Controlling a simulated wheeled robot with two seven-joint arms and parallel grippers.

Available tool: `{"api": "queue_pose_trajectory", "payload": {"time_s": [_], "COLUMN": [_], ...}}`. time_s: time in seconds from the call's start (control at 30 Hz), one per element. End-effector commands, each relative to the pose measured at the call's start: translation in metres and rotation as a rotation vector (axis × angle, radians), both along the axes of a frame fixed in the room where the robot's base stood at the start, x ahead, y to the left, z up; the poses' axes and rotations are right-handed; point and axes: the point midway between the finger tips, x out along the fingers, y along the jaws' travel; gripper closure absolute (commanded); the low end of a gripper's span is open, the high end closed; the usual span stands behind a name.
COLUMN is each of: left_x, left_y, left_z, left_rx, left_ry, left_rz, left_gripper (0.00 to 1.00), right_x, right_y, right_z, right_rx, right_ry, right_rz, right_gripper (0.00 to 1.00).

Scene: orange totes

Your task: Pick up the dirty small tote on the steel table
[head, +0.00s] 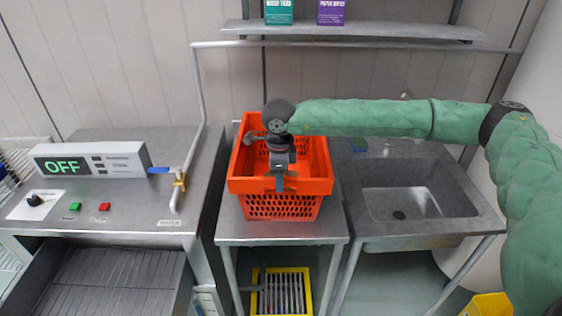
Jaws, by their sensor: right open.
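The orange small tote (300,186) stands upright on the steel table (229,226) in the middle of the head view. Its lower walls are perforated, and no dirt can be made out at this size. My right wrist and forearm hide part of the tote's inside and back rim. My left gripper is not in view.
A steel sink (420,203) adjoins the table on the right. A machine with an OFF display (62,165) and a grey pipe (199,120) stand at the left. A shelf (355,31) with two boxes hangs above. A yellow-framed grate (281,292) lies below the table.

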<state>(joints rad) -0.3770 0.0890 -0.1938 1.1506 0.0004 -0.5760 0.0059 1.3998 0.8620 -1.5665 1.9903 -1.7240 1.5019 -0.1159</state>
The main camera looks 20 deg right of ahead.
Motion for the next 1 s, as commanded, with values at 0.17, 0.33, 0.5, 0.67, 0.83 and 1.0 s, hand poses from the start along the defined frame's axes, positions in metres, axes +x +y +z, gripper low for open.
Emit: {"api": "queue_pose_trajectory", "payload": {"time_s": [0.17, 0.33, 0.5, 0.67, 0.83, 1.0], "left_x": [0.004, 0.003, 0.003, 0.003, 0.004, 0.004], "left_y": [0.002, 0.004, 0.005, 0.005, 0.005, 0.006], "left_z": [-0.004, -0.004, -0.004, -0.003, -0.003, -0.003], "left_rx": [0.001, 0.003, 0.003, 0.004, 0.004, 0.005], "left_ry": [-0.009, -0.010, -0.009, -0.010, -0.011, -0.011], "left_rz": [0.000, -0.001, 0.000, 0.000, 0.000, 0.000], "left_gripper": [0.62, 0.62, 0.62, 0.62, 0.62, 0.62], "right_x": [-0.001, -0.001, -0.001, -0.001, -0.001, -0.001], "right_y": [0.000, -0.001, 0.000, 0.000, 0.000, 0.000], "right_z": [-0.023, -0.031, -0.031, -0.031, -0.031, -0.031], "right_rx": [0.000, 0.000, 0.000, 0.000, 0.000, 0.000], "right_ry": [0.001, 0.000, 0.000, 0.000, 0.000, 0.000], "right_rz": [0.000, 0.000, 0.000, 0.000, 0.000, 0.000], "right_gripper": [0.60, 0.60, 0.60, 0.87, 1.00, 1.00]}}
